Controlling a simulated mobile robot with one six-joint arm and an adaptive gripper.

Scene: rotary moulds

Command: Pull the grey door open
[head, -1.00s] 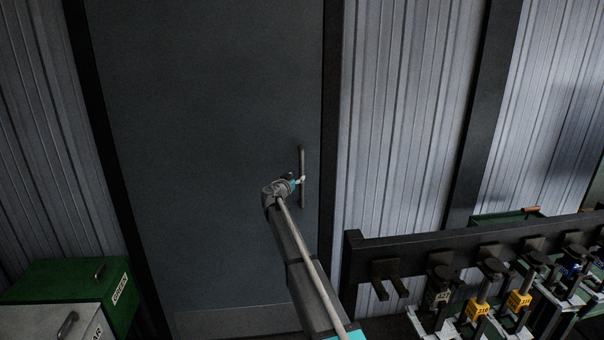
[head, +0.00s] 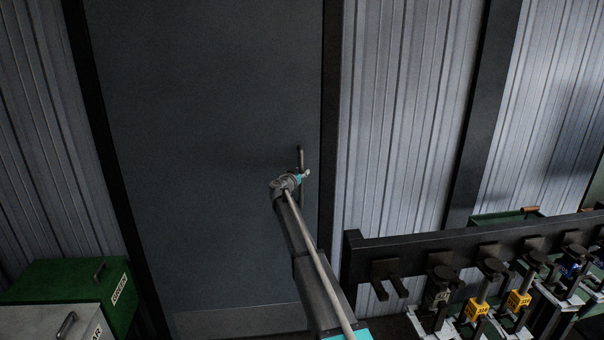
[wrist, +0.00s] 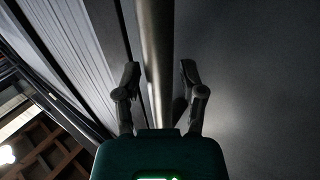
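The grey door (head: 200,130) fills the left and middle of the head view and looks shut in its dark frame. Its upright bar handle (head: 301,158) is near the door's right edge; my gripper hides part of it. In the wrist view the handle (wrist: 155,50) runs down between the two fingers of my gripper (wrist: 159,72). The fingers are spread, with a visible gap on each side of the bar. My gripper (head: 304,174) is at about the handle's mid-height in the head view.
A dark rack (head: 460,241) with several tools stands right of the door, close to my arm. A green box (head: 65,285) and a grey box (head: 50,320) stand at lower left. Corrugated wall (head: 405,120) flanks the door.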

